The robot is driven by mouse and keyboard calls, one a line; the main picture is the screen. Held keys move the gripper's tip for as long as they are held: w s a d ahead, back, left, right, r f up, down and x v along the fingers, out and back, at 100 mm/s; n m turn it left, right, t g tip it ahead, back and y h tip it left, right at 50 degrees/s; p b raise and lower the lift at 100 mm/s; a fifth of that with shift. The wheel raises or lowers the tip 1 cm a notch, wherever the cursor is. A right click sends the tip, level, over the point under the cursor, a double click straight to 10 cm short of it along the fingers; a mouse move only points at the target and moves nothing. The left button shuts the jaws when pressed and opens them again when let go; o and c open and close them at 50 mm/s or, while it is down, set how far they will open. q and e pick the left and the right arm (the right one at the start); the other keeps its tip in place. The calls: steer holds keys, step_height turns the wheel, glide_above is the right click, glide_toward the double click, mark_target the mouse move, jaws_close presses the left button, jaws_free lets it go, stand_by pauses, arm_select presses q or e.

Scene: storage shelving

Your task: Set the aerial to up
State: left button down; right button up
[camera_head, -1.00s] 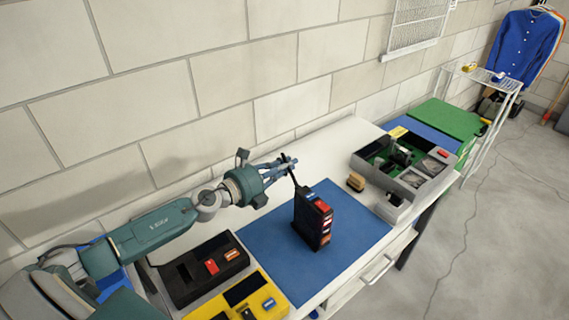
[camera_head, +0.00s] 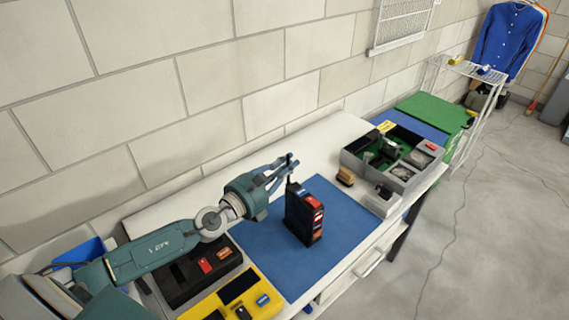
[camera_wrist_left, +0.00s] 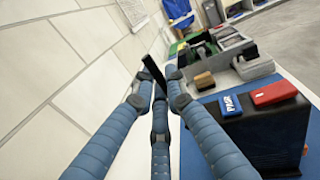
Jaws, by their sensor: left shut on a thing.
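A black radio-like device (camera_head: 304,213) with red and blue parts on its top stands upright on the blue mat (camera_head: 262,250). It also shows at the lower right of the left wrist view (camera_wrist_left: 268,140), with a blue PWR button and a red button on top. Its thin black aerial (camera_wrist_left: 153,72) shows between my fingers there. In the head view the aerial rises from the device's near-wall end and looks roughly upright, its base partly hidden. My left gripper (camera_head: 286,164) is shut on the aerial, above and left of the device. My right gripper is not in view.
A grey divided bin (camera_head: 352,166) stands farther right, with a brown block (camera_head: 346,176) beside it. A black box (camera_head: 180,291) and a yellow box (camera_head: 262,310) stand at the near left. The block wall (camera_head: 160,110) runs close behind the table.

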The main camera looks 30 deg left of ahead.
arm_select(q)
steer(key=shift+s+d+m, duration=0.15)
steer(key=shift+d+m, duration=0.05)
steer(key=shift+m, duration=0.1)
steer(key=c, duration=1.8)
jaws_free()
steer(key=v, duration=1.2)
steer(key=shift+f, duration=0.2)
